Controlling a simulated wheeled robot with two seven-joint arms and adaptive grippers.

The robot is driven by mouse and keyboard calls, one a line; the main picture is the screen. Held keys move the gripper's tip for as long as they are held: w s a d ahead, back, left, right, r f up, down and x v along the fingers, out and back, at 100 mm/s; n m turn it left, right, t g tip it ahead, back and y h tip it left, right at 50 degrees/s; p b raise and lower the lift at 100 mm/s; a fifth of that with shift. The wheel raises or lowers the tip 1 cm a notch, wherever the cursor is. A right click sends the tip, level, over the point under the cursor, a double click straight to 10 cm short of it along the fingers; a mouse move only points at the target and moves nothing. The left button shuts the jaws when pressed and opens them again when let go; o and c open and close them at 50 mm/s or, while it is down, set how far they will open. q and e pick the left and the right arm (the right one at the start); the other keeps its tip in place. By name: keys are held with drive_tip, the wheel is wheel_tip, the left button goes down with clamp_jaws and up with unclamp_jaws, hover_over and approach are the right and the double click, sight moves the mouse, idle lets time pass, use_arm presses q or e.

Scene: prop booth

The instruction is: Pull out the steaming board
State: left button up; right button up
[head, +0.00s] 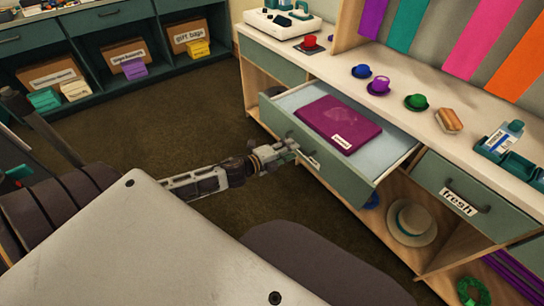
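A teal-fronted drawer (362,178) stands pulled out of the long counter, with a pale blue surface inside. A flat purple board (340,123) with a small white label lies on that surface; the label is too small to read. I cannot tell whether this board or the pulled-out unit is the steaming board. My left gripper (292,150) is at the drawer front, by its dark handle (309,159). Its fingertips are too small and overlapped with the handle to tell whether they are closed on it. My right gripper is out of view.
Several small hats, including a green one (416,102), line the countertop (345,64). A closed drawer labelled "fresh" (455,195) is to the right. A straw hat (412,222) sits on the shelf below. Brown carpet (150,130) is clear toward the boxed shelves.

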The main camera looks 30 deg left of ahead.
use_arm(q)
drive_tip(key=v, duration=0.7)
drive_tip(key=shift+s, duration=0.2)
idle(0.6)
drive_tip(key=shift+a, duration=0.1)
idle(0.6)
